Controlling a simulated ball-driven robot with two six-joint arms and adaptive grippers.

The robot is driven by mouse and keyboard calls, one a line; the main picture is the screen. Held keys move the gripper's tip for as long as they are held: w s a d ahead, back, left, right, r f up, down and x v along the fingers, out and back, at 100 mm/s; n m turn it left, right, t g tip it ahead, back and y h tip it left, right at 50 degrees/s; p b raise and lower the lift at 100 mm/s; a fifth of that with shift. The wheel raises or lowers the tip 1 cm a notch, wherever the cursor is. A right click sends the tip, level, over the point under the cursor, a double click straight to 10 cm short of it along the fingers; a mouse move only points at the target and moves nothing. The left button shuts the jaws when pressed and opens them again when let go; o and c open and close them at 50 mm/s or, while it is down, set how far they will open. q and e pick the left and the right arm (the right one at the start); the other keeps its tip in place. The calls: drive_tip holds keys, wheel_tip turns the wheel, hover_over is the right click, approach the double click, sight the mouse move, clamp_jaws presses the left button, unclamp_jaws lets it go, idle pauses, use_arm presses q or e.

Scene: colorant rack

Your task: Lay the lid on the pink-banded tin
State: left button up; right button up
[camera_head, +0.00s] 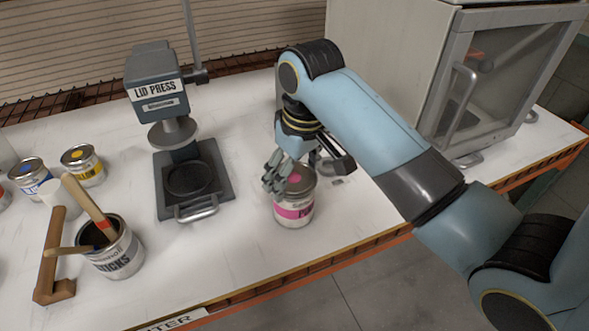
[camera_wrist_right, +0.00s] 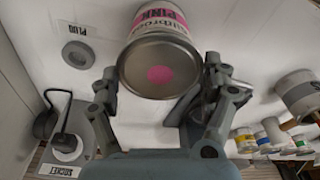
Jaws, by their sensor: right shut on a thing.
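The pink-banded tin (camera_head: 293,213) stands upright on the white bench, right of the lid press; its PINK label also shows in the wrist view (camera_wrist_right: 160,17). A grey round lid (camera_head: 305,183) with a pink dot covers its top; in the wrist view the lid (camera_wrist_right: 150,84) faces me and hides the tin's mouth. I cannot tell whether the lid touches the rim or sits just above it. My right gripper (camera_head: 291,176) has its fingers on opposite sides of the lid and is shut on it. My left gripper is not in view.
The lid press (camera_head: 168,190) stands left of the tin. A can of sticks (camera_head: 117,252), a brown wooden handle-shaped piece (camera_head: 50,265) and small tins (camera_head: 85,168) are further left. A grey cabinet (camera_head: 390,70) stands behind right. The bench's front edge is close to the tin.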

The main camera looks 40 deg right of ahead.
drive_tip(key=o, duration=0.7)
drive_tip(key=shift+r, duration=0.1)
